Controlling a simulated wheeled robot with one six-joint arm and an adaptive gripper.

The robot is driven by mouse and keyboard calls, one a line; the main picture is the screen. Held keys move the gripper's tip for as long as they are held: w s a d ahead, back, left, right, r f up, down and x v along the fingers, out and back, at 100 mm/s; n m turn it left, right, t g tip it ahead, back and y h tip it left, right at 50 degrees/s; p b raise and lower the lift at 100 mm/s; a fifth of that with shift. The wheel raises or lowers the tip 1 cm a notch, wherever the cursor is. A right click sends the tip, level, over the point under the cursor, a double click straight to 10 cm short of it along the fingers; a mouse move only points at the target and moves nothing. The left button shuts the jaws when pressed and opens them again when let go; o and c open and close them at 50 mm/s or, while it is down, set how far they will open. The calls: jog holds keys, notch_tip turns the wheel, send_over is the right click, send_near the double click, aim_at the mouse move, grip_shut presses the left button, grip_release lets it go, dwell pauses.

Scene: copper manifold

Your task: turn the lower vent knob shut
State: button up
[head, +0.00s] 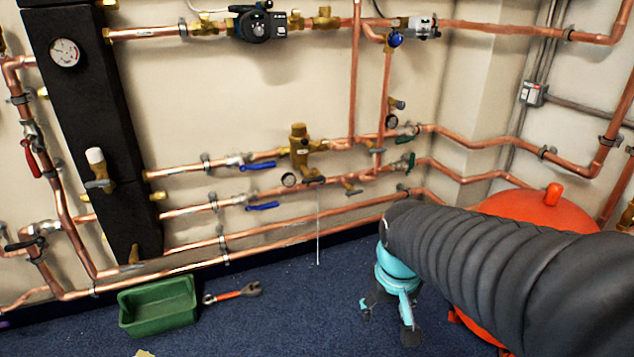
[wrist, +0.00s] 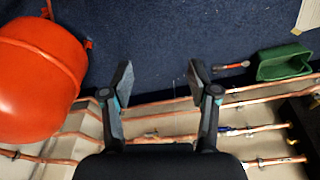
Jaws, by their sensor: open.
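I cannot tell for sure which fitting is the lower vent knob. A white-capped brass fitting (head: 95,160) with a grey lever sits on the black vertical block at the left. A smaller brass fitting (head: 133,255) is at the block's foot. My gripper (head: 388,322) hangs low over the blue floor, left of the orange tank and well away from the black block. In the wrist view my gripper (wrist: 160,75) is open, with bare carpet between its fingers. My arm hides part of the lower right pipework.
The orange tank (head: 535,208) stands beside my arm; it also shows in the wrist view (wrist: 35,80). A green bin (head: 158,306) and a red-handled tool (head: 232,294) lie on the floor. Copper pipes with blue levers (head: 262,206) run along the wall. The middle floor is clear.

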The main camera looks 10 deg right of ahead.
jog(key=w+d+f+t+b, duration=0.2)
jog(key=w+f, duration=0.6)
jog(key=w, duration=0.5)
jog(key=w+d+f+t+b, duration=0.25)
jog(key=w+f, duration=0.55)
jog(key=w, duration=0.4)
jog(key=w+d+f+t+b, duration=0.1)
jog(key=w+d+f+t, duration=0.15)
jog(key=w+f, duration=0.8)
jog(key=w+r+n+t, duration=0.1)
jog(key=w+r+t, duration=0.15)
jog(key=w, duration=0.65)
jog(key=w+a+r+n+t+y, duration=0.1)
jog(key=w+a+r+t+y, duration=0.2)
jog(key=r, duration=0.4)
jog(key=w+a+r+n+t+y, duration=0.1)
jog(key=w+a+r+t+y, duration=0.15)
jog(key=r, duration=0.45)
jog(key=x, duration=1.4)
jog(key=shift+b, duration=0.45)
jog(key=shift+d+h, duration=0.15)
jog(key=shift+h, duration=0.1)
grip_shut()
